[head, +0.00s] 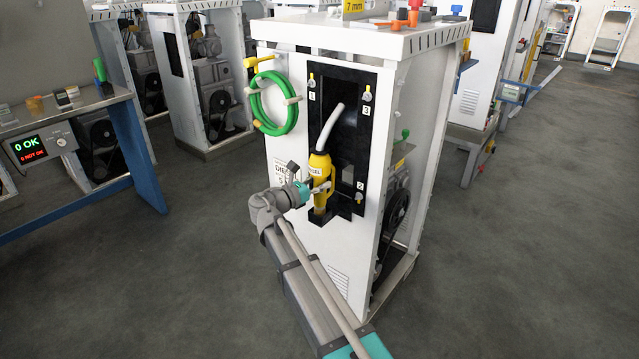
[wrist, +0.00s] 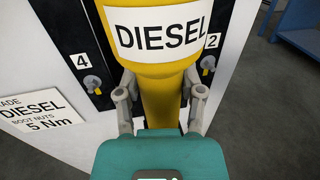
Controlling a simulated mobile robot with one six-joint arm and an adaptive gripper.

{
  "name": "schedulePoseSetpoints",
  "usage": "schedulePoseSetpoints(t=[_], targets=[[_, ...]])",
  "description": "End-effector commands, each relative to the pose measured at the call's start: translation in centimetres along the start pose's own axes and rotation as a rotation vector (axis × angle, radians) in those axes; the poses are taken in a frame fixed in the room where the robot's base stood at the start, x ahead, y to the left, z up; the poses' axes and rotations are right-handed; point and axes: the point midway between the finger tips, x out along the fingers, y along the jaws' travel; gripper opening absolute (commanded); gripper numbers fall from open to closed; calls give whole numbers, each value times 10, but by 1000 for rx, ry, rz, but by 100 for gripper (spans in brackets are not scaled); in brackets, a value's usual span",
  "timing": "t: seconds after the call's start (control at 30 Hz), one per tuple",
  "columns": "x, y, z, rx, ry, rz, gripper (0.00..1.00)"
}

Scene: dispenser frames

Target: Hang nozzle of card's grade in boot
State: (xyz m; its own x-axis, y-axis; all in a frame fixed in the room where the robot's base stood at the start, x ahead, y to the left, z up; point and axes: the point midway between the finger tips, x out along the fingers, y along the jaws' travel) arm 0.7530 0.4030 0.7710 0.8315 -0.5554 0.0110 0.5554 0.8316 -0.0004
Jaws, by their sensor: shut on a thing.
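The yellow nozzle (head: 320,165) with a DIESEL label stands upright in front of the black boot panel (head: 356,140) on the white dispenser frame. Its grey spout points up and leans right. My gripper (head: 318,189) is shut on the nozzle's yellow body; in the wrist view the fingers (wrist: 160,97) sit on both sides of it, below the label (wrist: 160,32). The white card (wrist: 45,108) left of the panel reads DIESEL, boot nuts 5 Nm. The black boot holder (head: 326,217) is at the nozzle's lower end; I cannot tell whether the nozzle rests in it.
Numbered studs sit at the panel's corners. A coiled green hose (head: 273,103) hangs on the frame's upper left. Small parts lie on the frame's top (head: 350,38). A bench with a display (head: 30,147) stands left.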

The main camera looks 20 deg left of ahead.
Motion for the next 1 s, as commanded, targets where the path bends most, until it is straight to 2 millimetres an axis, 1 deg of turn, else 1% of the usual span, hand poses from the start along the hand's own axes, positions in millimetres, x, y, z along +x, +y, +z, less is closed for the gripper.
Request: schedulePoseSetpoints(t=[0.73, 0.77, 0.8, 0.93, 0.97, 1.0], targets=[[0, 0, -12, -1, -2, 0, 0], [0, 0, -11, -1, -2, 0, 54], [0, 0, -11, -1, -2, 0, 62], [0, 0, -11, -1, -1, 0, 86], [0, 0, -11, 0, -1, 0, 91], [0, 0, -11, 0, -1, 0, 91]])
